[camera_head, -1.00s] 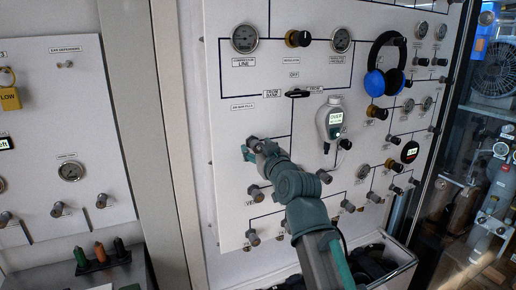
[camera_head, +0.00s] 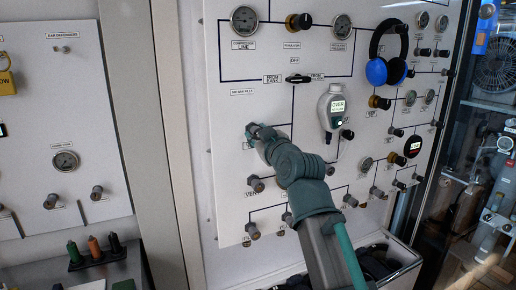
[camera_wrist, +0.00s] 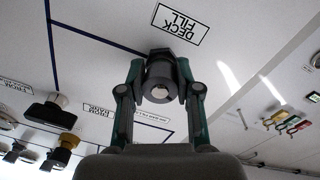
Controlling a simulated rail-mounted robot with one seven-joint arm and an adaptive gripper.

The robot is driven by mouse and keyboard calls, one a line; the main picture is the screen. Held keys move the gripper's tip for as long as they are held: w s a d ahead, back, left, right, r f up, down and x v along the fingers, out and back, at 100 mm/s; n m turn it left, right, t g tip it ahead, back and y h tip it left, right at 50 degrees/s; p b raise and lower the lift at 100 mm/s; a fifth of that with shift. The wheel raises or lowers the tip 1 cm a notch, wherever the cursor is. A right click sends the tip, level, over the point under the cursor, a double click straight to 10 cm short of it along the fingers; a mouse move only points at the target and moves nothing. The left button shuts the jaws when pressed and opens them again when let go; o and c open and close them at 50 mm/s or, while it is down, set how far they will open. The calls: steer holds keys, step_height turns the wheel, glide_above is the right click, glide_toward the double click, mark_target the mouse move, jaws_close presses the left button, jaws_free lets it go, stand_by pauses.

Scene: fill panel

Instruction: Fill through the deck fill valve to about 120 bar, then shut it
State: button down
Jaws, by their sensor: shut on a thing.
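The deck fill valve (camera_wrist: 161,90) is a dark round knob with a pale centre, on the white panel beside the DECK FILL label (camera_wrist: 174,22) in the wrist view. My gripper (camera_wrist: 160,70) has one green finger on each side of this knob and is shut on it. In the head view my gripper (camera_head: 255,138) is at the left part of the panel, under the small fill label. It hides most of the valve there. How far the valve is turned cannot be told. The compressor line gauge (camera_head: 243,20) and regulated pressure gauge (camera_head: 341,26) are too small to read.
A grey device with a lit screen reading OVER (camera_head: 331,108) hangs right of my gripper. Blue and black headphones (camera_head: 388,60) hang on the panel's upper right. Several other valve knobs are close below my gripper, including one by VENT (camera_head: 256,184).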

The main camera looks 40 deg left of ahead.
steer(key=shift+n+b, duration=0.5)
steer(key=shift+n, duration=0.1)
steer(key=c, duration=0.8)
jaws_free()
steer(key=v, duration=1.2)
